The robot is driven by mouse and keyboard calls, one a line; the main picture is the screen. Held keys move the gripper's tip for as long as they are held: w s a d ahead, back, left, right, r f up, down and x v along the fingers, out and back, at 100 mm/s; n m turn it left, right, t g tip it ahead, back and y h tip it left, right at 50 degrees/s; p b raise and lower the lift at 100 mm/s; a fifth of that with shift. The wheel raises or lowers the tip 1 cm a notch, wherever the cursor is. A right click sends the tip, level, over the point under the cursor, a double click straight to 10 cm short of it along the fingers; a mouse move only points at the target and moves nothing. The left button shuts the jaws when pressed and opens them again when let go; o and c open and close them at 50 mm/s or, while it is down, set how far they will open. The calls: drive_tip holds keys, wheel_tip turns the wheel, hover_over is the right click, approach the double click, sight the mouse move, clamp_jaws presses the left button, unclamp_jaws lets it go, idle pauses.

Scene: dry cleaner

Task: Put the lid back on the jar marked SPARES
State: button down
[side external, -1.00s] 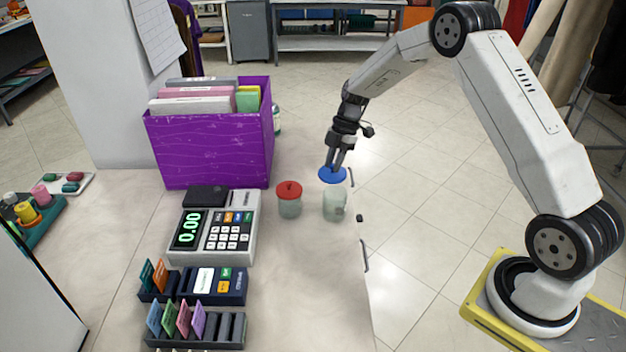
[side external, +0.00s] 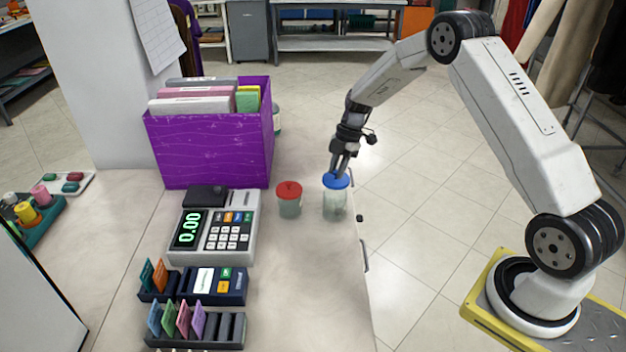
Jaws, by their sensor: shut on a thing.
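A clear jar (side external: 334,206) stands upright near the right edge of the counter. A blue lid (side external: 336,181) is at the jar's mouth and looks level. My gripper (side external: 339,172) is shut on the blue lid from above. Whether the lid is fully seated on the rim is too small to tell. A second clear jar (side external: 289,208) with a red lid (side external: 288,189) stands just to the left, apart from the first. No SPARES marking is readable on either jar.
A purple box (side external: 208,148) of folders stands behind and left of the jars, with a bottle (side external: 277,120) beside it. A cash register (side external: 213,228) and card trays (side external: 196,328) are to the left. The counter (side external: 310,290) in front of the jars is clear.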

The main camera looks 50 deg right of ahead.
drive_tip(key=shift+f, duration=1.7)
drive_tip(key=shift+f, duration=0.2)
idle(1.0)
unclamp_jaws()
idle(0.5)
drive_tip(key=shift+r, duration=0.15)
drive_tip(key=shift+r, duration=3.3)
